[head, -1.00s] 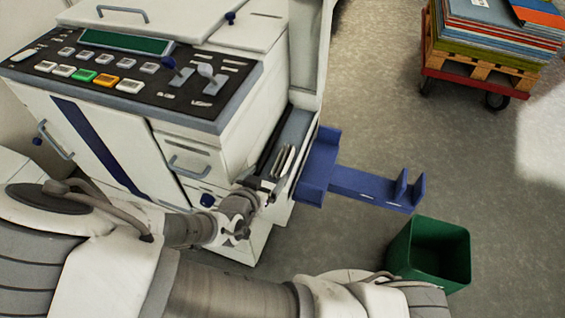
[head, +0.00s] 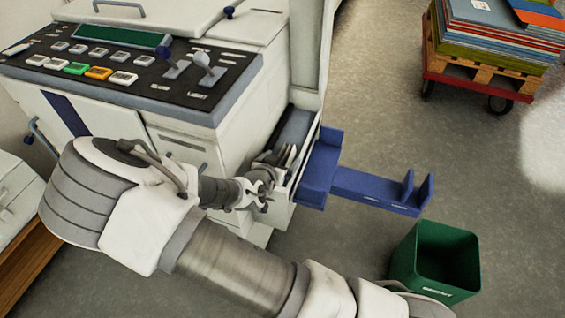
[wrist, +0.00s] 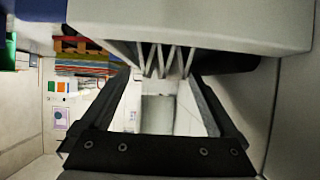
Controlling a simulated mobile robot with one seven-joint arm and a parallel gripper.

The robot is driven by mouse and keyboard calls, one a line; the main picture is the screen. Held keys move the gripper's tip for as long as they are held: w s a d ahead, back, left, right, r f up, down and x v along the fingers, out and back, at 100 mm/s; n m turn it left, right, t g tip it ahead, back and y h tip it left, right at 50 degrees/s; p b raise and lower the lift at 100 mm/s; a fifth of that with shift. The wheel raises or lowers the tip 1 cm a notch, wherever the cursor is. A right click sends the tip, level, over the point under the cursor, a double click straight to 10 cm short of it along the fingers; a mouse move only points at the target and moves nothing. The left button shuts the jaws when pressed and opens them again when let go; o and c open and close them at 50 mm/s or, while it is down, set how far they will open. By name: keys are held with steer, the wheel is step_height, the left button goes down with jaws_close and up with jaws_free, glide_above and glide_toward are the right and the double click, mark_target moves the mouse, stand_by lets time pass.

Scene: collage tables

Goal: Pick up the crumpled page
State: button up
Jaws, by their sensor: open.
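The crumpled page (wrist: 166,60) shows in the wrist view as pale, sharp zigzag folds hanging below the edge of a light machine panel. My gripper (wrist: 160,78) is open, with one dark finger on each side of the folds. The page sits between the fingertips, and I cannot tell whether either finger touches it. In the head view my gripper (head: 284,156) is at the open slot on the machine's right side. There the page is mostly hidden by the gripper and too small to make out clearly.
The copier-like machine (head: 215,105) has a blue tray (head: 365,186) sticking out to the right of the slot. A green bin (head: 408,255) stands on the floor below it. A red cart (head: 465,82) with stacked boards is at the back right. Open floor lies between.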

steer(key=shift+c, duration=0.2)
steer(key=c, duration=1.4)
steer(key=shift+o, duration=0.2)
steer(key=shift+r, duration=0.1)
